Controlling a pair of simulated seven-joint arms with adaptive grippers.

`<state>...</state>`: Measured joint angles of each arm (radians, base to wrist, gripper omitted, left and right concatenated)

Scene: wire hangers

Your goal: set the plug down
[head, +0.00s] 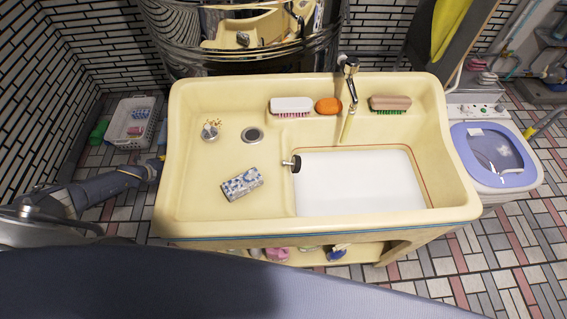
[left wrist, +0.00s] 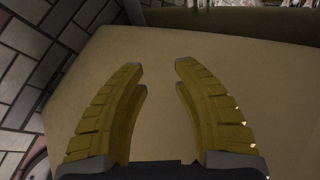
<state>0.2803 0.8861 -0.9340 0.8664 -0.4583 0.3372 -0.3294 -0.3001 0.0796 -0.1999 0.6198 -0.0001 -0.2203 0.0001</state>
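A black round piece with a short metal stem, which looks like the plug (head: 294,163), rests on its side at the left edge of the white basin floor, its stem pointing left. No gripper touches it. A round metal drain (head: 252,135) sits on the raised left part of the cream sink (head: 205,190). My left gripper (left wrist: 160,66) is open in the left wrist view, with nothing between its yellow fingers and a plain cream surface in front of them. In the head view my left arm ends beside the sink's left wall, well left of the plug. My right gripper is not in view.
A patterned box (head: 242,183) lies on the raised left part, near a small round strainer (head: 210,131). Two brushes (head: 291,105) (head: 390,103) and orange soap (head: 328,105) lie along the back ledge, beside the faucet (head: 349,75). A white basket (head: 132,122) stands left; a washer (head: 490,155) stands right.

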